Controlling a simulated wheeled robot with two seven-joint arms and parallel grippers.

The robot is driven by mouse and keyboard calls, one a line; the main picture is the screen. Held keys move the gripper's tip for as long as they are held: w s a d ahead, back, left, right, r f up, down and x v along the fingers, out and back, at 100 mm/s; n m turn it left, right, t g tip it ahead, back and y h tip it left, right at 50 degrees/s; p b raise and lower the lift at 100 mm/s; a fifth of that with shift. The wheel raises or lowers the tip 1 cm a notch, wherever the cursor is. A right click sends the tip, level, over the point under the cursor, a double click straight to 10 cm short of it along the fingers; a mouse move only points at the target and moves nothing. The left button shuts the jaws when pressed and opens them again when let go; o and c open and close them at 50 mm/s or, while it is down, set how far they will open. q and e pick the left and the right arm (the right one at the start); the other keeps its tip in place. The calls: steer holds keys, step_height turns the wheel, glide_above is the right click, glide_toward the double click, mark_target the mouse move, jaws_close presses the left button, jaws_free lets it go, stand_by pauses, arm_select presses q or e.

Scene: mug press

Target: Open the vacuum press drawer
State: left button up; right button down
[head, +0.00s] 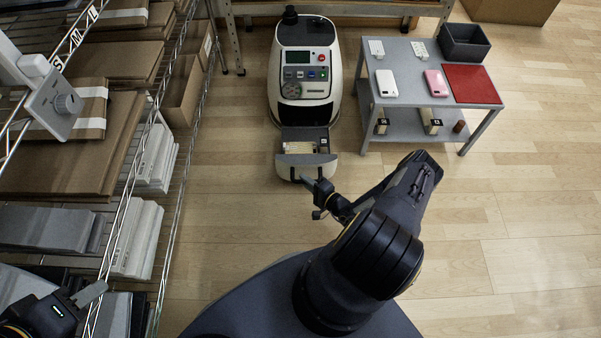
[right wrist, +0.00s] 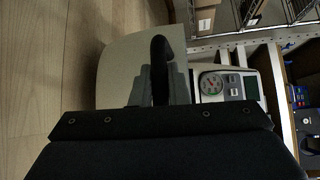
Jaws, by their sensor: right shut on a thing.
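The vacuum press (head: 305,60) is a white and dark machine on the floor at the top middle of the head view. Its drawer (head: 292,161) sticks out toward me, with its inside showing between the front panel and the machine. My right gripper (head: 314,184) is at the drawer front. In the right wrist view its fingers (right wrist: 159,82) are shut on the dark drawer handle (right wrist: 159,52), against the pale front panel (right wrist: 112,72). My left gripper (head: 82,296) is at the lower left by the rack, partly cut off; its jaws are unclear.
A grey table (head: 407,72) stands right of the press, with a white case (head: 386,83), a pink case (head: 436,83), a red mat (head: 471,84) and a dark bin (head: 464,42). A wire rack (head: 180,130) with cardboard lines the left. The floor at right is clear.

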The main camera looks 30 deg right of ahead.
steer(key=shift+s+a, duration=0.25)
steer(key=shift+s, duration=0.2)
steer(key=c, duration=1.4)
jaws_free()
steer(key=p+v, duration=0.2)
steer(key=v, duration=0.5)
steer(key=shift+s, duration=0.35)
